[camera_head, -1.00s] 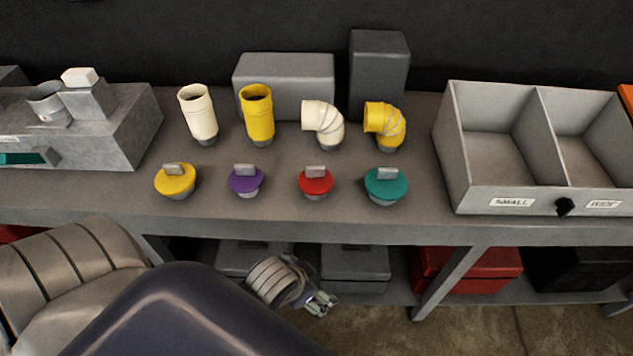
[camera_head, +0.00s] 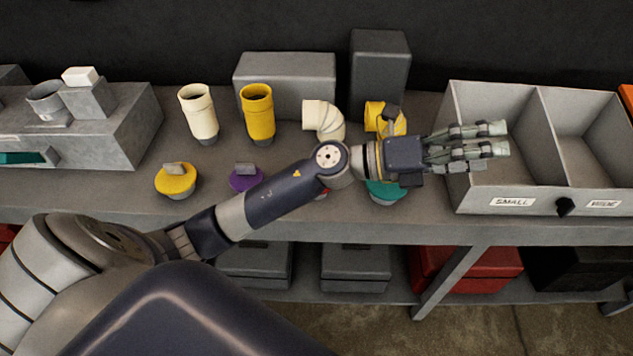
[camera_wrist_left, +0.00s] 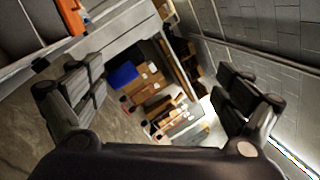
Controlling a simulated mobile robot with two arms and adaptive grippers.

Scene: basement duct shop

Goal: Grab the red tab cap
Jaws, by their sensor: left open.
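The red tab cap (camera_head: 321,193) stands on the bench in the row of caps, between the purple cap (camera_head: 245,178) and the teal cap (camera_head: 386,194). My left arm hides nearly all of it; only a small red edge shows in the head view. My left gripper (camera_head: 505,138) is open and empty. It is to the right of the red cap, pointing right, in front of the bin's small compartment. In the left wrist view its fingers (camera_wrist_left: 157,100) are spread apart with nothing between them. My right gripper is not in view.
A yellow cap (camera_head: 176,180) stands at the row's left end. Behind are white and yellow straight pipes (camera_head: 257,112), a white elbow (camera_head: 324,118) and a yellow elbow (camera_head: 374,112). A two-compartment grey bin (camera_head: 480,200) is at right; a metal block (camera_head: 130,135) at left.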

